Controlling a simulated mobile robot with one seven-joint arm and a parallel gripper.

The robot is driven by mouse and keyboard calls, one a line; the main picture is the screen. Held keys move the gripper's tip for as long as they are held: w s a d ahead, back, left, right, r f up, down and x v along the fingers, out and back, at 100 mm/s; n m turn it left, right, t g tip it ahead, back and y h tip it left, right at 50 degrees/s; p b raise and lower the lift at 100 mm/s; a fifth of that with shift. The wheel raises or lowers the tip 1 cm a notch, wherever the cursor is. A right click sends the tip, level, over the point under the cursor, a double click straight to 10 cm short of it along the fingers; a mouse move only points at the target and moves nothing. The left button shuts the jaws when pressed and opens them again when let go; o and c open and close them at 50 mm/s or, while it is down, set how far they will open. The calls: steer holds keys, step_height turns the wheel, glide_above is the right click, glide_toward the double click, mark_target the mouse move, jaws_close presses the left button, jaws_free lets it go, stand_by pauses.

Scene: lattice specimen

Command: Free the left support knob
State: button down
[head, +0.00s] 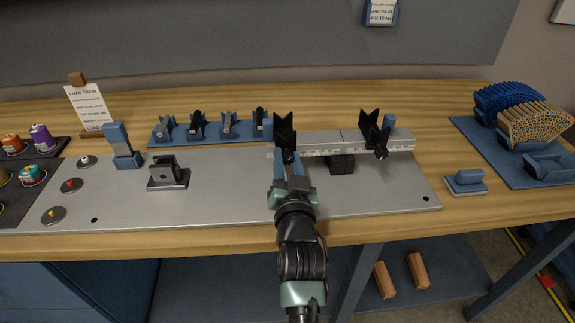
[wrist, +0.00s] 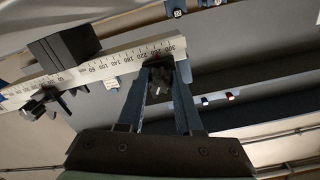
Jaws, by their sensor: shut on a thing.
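The left support (head: 284,128) is a black V-topped holder on the ruled metal beam (head: 330,145). My gripper (head: 289,162) reaches it from the front. In the wrist view my gripper (wrist: 160,78) has its two blue-grey fingers on either side of the dark left support knob (wrist: 158,83), just below the beam's scale, and is shut on it. In the head view the fingers mostly hide this knob. The right support (head: 371,125) is a matching black V holder with its own dark knob (head: 381,153) facing front.
The beam rests on a dark block (head: 341,164) above a grey metal plate (head: 230,205). A black clamp-like fixture (head: 168,173) and a blue upright stand (head: 122,147) are to the left. A blue rack (head: 212,133) of small fixtures is behind. A blue tray (head: 480,140) with lattice pieces is at right.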

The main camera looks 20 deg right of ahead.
steer(key=n+b, duration=0.2)
steer(key=n, duration=0.4)
stand_by(0.6)
steer(key=c, duration=0.6)
jaws_free()
steer(key=v, duration=1.3)
